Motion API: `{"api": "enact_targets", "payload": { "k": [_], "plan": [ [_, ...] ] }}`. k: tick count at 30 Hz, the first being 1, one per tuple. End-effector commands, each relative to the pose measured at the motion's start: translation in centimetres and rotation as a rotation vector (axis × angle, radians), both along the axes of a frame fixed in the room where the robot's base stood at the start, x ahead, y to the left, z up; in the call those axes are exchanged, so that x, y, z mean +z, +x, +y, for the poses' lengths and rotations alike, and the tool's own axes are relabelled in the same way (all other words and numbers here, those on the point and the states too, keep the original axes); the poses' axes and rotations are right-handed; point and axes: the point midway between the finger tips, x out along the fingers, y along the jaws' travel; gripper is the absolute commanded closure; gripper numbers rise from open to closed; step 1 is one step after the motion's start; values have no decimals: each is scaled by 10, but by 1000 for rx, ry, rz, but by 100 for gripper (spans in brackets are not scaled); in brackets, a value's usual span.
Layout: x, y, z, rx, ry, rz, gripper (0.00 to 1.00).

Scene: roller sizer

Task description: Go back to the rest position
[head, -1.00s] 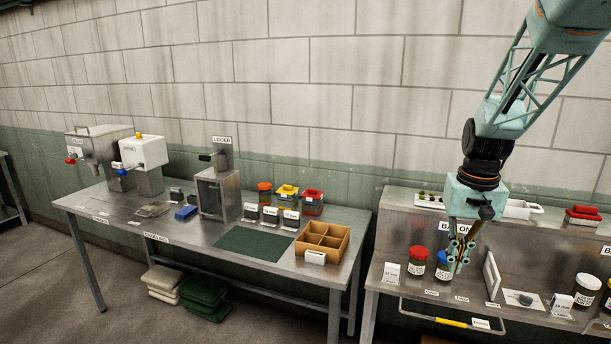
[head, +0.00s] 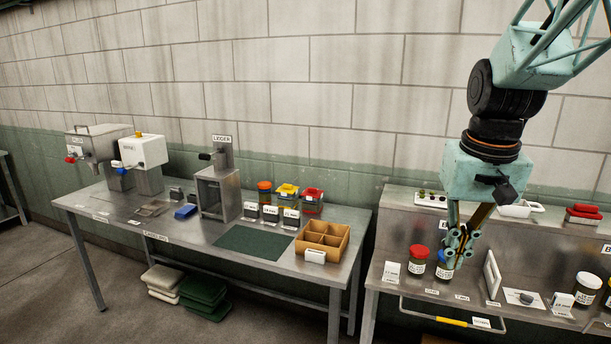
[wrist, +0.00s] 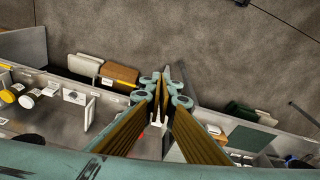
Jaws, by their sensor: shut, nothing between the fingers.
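My gripper (head: 459,254) is shut and empty, pointing down at the right of the head view. It hangs in front of the right-hand bench (head: 376,277), and its fingertips overlap a blue-lidded jar (head: 444,272) in the picture. I see no contact with the jar. A red-lidded jar (head: 418,262) stands just left of it. In the wrist view my gripper (wrist: 160,112) has its fingertips close together, with the floor and bench edges beyond.
The left table (head: 345,217) holds a divided wooden box (head: 322,240), a dark green mat (head: 240,243), several containers and machines. A handle with a yellow grip (head: 451,321) is on the right bench's front. White-lidded jars (head: 587,289) stand farther right. The wall space above the left table is free.

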Motion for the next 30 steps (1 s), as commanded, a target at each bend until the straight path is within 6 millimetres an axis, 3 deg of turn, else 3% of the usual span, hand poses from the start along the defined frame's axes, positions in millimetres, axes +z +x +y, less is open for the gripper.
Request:
{"api": "enact_targets", "payload": {
  "k": [12, 30],
  "plan": [
    [28, -61, 30, 40, -6, -41, 100],
    [47, -152, 63, 95, -12, -94, 100]
  ]
}}
